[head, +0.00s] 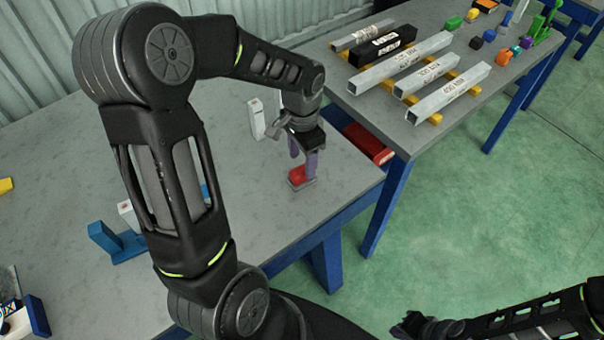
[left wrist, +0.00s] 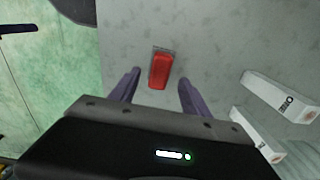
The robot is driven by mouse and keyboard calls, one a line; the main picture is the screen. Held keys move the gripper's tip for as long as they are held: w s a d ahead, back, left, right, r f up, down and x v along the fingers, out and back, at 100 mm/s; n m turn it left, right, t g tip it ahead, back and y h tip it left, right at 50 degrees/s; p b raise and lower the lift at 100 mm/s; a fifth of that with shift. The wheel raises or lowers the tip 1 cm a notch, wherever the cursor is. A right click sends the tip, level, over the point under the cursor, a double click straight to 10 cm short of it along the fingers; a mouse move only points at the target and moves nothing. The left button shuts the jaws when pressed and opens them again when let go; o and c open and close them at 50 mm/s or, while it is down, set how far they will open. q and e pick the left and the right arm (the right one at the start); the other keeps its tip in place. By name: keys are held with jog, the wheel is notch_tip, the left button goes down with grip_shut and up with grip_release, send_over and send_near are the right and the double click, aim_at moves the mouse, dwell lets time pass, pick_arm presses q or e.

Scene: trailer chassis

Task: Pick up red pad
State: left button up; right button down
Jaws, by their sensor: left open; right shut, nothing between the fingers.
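The red pad (head: 298,174) is a small red block on a thin grey base, on the grey table near its right edge. In the left wrist view the red pad (left wrist: 160,71) lies ahead of and between my two purple fingers. My left gripper (head: 306,170) is open and above the table, close to the pad; its fingertips (left wrist: 157,79) show no contact with the pad in the wrist view. My right gripper (head: 408,328) is low at the bottom of the head view, shut, away from the table; its fingers are hard to make out.
A white block (head: 257,118) stands behind my left gripper, and white labelled blocks (left wrist: 277,97) lie right of it in the wrist view. A blue holder (head: 117,243) is at the left. A second table (head: 470,50) with metal bars stands beyond the right edge, beside a red box (head: 368,146).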

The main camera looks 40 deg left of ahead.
aim_at(302, 169)
pick_arm(q)
notch_tip(302, 169, down, 5)
jog(key=shift+r+p, duration=0.1)
jog(key=shift+p, duration=0.35)
jog(key=shift+c, duration=0.3)
grip_shut()
dwell(0.4)
